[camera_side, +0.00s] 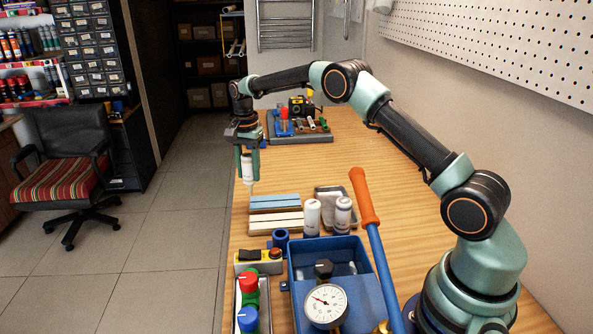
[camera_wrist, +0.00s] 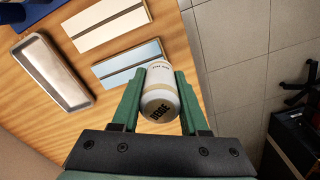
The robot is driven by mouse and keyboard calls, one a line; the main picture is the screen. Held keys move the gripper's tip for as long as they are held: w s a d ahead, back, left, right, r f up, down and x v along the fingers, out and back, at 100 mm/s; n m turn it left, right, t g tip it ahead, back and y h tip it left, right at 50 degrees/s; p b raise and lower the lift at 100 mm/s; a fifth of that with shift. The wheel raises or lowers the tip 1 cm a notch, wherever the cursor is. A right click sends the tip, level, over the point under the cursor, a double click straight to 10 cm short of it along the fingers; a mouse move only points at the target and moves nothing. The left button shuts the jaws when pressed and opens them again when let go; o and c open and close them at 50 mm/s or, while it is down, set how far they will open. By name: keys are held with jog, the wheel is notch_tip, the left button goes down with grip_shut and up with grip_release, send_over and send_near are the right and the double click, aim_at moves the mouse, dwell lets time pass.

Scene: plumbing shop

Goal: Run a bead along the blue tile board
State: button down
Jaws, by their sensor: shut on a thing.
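The blue tile board (camera_side: 274,202) lies flat on the wooden bench, light blue with a dark seam along its length. It also shows in the wrist view (camera_wrist: 122,70), its near end partly behind the gripper and bottle. My gripper (camera_side: 247,158) is shut on a white bottle (camera_side: 247,172), which also shows between the fingers in the wrist view (camera_wrist: 160,90). The bottle points downward, its narrow tip above the bench near its left edge, by the board's left end. I cannot tell whether the tip touches anything. A white tile board (camera_side: 274,224) lies parallel, nearer the side camera.
Two white bottles (camera_side: 312,218) stand right of the boards. A shallow metal tray (camera_wrist: 45,72) lies beside them. A blue bin with a gauge (camera_side: 325,306) and an orange-handled lever (camera_side: 362,197) fill the front. Tools on a grey mat (camera_side: 315,138) sit behind.

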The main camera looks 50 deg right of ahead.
jog(key=c, duration=1.1)
grip_release()
jog(key=shift+c, duration=1.5)
jog(key=shift+f, duration=0.85)
jog(key=shift+o, duration=1)
jog(key=shift+c, duration=1)
jog(key=shift+s+d, duration=0.15)
jog(key=shift+d, duration=0.05)
